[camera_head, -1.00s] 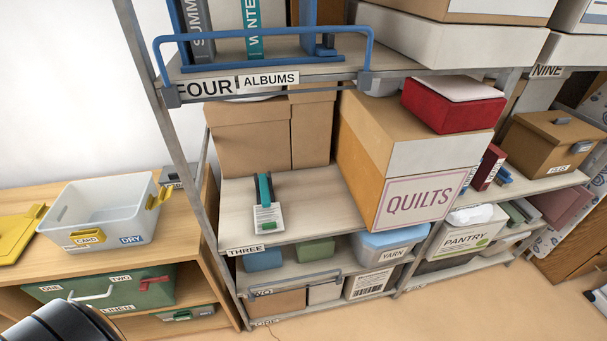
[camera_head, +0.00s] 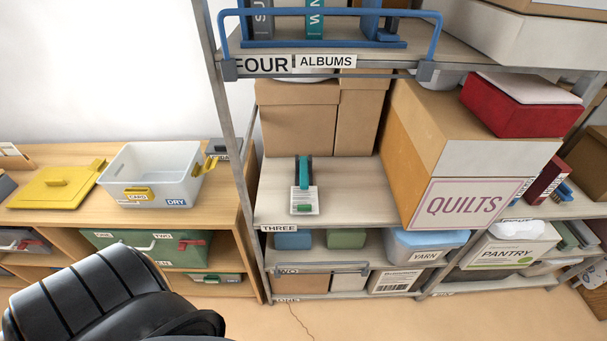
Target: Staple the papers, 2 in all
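A teal and dark stapler (camera_head: 304,171) stands on the shelf marked THREE (camera_head: 272,208), to the left of the QUILTS box. White paper (camera_head: 305,205) with a green patch lies at the stapler's near end; I cannot tell how many sheets there are or whether they are stapled. A black part of my own arm shows at the lower left, in front of the wooden cabinet. Neither gripper's fingers are in view.
The QUILTS box (camera_head: 462,202) fills the shelf right of the stapler, with a red box (camera_head: 520,106) on top. Brown boxes (camera_head: 298,125) stand behind. A wooden cabinet (camera_head: 226,200) at left holds an open white bin (camera_head: 150,168) and a yellow lid (camera_head: 55,190). Bare floor lies in front.

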